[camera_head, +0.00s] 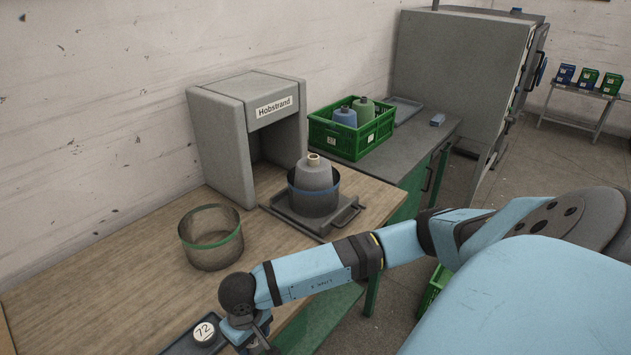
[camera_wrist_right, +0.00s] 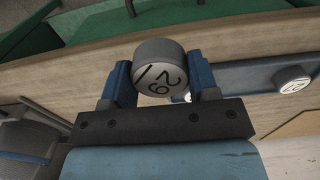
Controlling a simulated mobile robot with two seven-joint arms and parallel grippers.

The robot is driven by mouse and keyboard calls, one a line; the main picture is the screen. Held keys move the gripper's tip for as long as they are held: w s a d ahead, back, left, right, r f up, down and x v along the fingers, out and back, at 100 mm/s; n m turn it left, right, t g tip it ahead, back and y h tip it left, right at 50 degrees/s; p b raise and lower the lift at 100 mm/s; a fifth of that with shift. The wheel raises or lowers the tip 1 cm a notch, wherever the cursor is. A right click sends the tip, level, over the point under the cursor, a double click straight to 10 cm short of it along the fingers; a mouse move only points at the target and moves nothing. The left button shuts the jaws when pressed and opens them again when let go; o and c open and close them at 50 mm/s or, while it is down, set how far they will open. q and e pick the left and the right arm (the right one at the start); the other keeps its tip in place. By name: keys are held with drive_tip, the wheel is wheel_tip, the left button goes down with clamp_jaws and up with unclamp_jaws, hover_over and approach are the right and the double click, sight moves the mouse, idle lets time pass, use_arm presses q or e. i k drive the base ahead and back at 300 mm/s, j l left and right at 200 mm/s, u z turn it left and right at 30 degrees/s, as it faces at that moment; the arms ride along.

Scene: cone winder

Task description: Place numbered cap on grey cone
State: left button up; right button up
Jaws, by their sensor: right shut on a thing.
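The grey cone (camera_head: 313,174) stands upright in a dark round holder with a blue rim (camera_head: 313,203), its tan tip bare. My right gripper (camera_head: 258,338) is low at the front of the table, well short of the cone. The held cap is hidden in the head view. Another cap, marked 72 (camera_head: 205,331), sits in a dark tray (camera_head: 178,349) beside the gripper. My left gripper is not in view.
An empty round container with a green band (camera_head: 211,238) stands left of the cone. The grey Hobstrand housing (camera_head: 222,150) is behind the cone. A green crate (camera_head: 333,141) with a blue and a green cone stands further back. The wooden tabletop (camera_head: 110,265) is clear at left.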

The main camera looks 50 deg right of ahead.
sight(314, 156)
drive_tip(key=l+u, duration=0.1)
drive_tip(key=l, duration=1)
drive_tip(key=k+l+u, duration=0.15)
drive_tip(key=l, duration=0.4)
drive_tip(key=l+u, duration=0.1)
drive_tip(key=l, duration=0.45)
drive_tip(key=k+l, duration=0.1)
drive_tip(key=l, duration=0.4)
drive_tip(key=u, duration=0.05)
